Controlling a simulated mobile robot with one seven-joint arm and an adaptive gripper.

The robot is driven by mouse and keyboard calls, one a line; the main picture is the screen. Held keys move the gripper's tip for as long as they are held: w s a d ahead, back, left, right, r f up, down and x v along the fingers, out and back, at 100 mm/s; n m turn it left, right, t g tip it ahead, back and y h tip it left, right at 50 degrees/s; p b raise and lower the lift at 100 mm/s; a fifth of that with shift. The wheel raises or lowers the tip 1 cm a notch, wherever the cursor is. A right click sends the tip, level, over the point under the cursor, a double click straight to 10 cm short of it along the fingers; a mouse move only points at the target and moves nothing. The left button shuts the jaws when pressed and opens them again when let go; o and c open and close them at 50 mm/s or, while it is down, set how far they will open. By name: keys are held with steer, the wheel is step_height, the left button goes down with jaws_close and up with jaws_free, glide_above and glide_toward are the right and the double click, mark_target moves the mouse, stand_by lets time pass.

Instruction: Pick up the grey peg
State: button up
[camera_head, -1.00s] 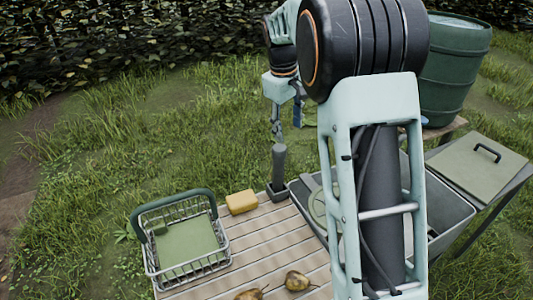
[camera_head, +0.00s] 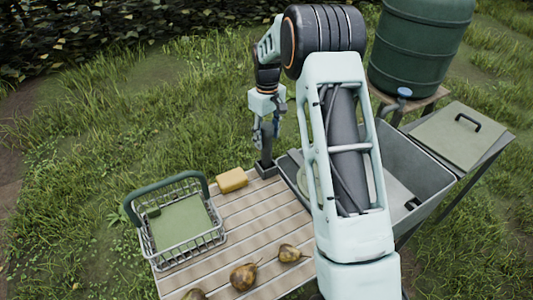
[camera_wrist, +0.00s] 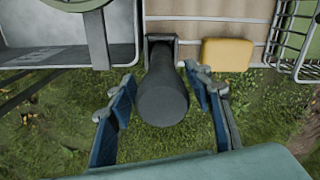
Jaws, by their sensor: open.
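The grey peg (camera_head: 266,148) stands upright in a small dark holder (camera_head: 265,169) at the far edge of the slatted table. In the wrist view the peg (camera_wrist: 162,98) points up toward the camera, its round top nearest. My gripper (camera_head: 265,128) is at the peg's upper part. In the wrist view my gripper (camera_wrist: 160,88) is open, with one blue-padded finger on each side of the peg. Gaps show between the pads and the peg, so it is not gripped.
A yellow sponge (camera_head: 232,180) lies beside the holder. A wire basket (camera_head: 181,262) with a green handle stands left on the table (camera_head: 262,222). Several pears (camera_head: 243,277) lie at the front. A grey sink (camera_head: 425,165) is right, below a green barrel (camera_head: 421,50).

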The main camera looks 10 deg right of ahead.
mark_target(266, 143)
step_height(266, 143, down, 3)
steer(key=shift+a+f, duration=0.1)
steer(key=shift+c, duration=0.4)
jaws_close()
